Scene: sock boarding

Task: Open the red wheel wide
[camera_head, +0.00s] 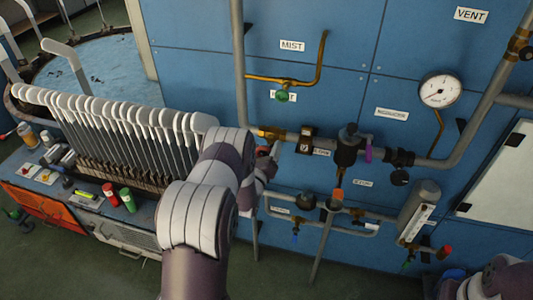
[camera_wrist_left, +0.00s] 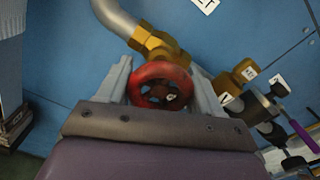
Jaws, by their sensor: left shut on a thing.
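The red wheel (camera_wrist_left: 160,72) is a round handwheel in the middle of the left wrist view, in front of a brass valve (camera_wrist_left: 152,42) on a grey pipe. My left gripper (camera_wrist_left: 162,88) is shut on the wheel, with one grey finger on each side of its rim. In the head view my left gripper (camera_head: 272,158) is at the blue panel, just below the brass valve fitting (camera_head: 271,133). My right gripper is not in view; only part of my right arm shows at the bottom right corner.
The blue panel (camera_head: 340,60) carries pipes, a round gauge (camera_head: 440,90), a green knob (camera_head: 282,97) and a purple lever (camera_head: 368,154). A row of white sock forms (camera_head: 95,110) stands on the left. A red-ended fitting (camera_head: 445,252) is at lower right.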

